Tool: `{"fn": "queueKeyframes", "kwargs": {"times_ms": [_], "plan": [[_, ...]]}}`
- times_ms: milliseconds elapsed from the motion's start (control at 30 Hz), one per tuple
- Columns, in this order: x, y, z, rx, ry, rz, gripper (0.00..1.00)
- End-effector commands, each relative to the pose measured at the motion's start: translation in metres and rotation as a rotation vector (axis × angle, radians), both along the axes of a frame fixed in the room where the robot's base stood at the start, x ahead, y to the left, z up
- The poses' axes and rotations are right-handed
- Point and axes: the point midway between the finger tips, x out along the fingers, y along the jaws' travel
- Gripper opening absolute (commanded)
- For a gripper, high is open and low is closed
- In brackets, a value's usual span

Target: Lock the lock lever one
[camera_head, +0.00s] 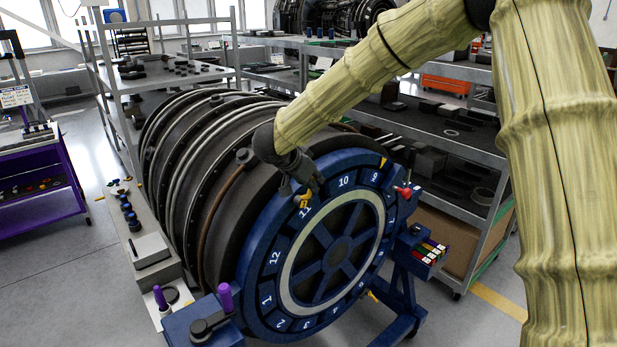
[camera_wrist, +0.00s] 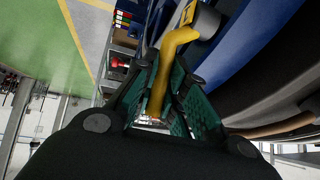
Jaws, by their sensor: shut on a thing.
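A yellow lock lever (camera_head: 304,201) sits on the rim of the big blue ring (camera_head: 262,237), by the number 11. The wrist view shows this bent yellow lever (camera_wrist: 164,76) running down from a grey round pivot (camera_wrist: 206,20) on the blue ring. My gripper (camera_head: 308,183) is at the lever, reaching down from above. In the wrist view my gripper (camera_wrist: 168,84) has its green-padded fingers on both sides of the lever, shut on it. The lever's lower end is deep between the fingers. In the head view, my gripper partly hides the lever.
A ribbed dark engine casing (camera_head: 187,150) stands behind the ring. A red knob (camera_head: 404,191) sticks out on the ring's right. A purple-handled blue block (camera_head: 202,322) is at lower left. Grey shelves (camera_head: 470,150) stand close on the right. Open floor lies at the left.

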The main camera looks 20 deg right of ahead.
Motion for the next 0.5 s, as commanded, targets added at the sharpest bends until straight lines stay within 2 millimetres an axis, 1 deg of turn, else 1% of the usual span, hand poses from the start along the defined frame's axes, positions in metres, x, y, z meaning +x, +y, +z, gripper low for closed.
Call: {"fn": "queueKeyframes", "kwargs": {"times_ms": [67,500], "plan": [[0.001,-0.005,-0.002,0.055,0.019,-0.004,0.00],[0.007,-0.023,-0.014,0.328,0.119,-0.004,0.00]]}}
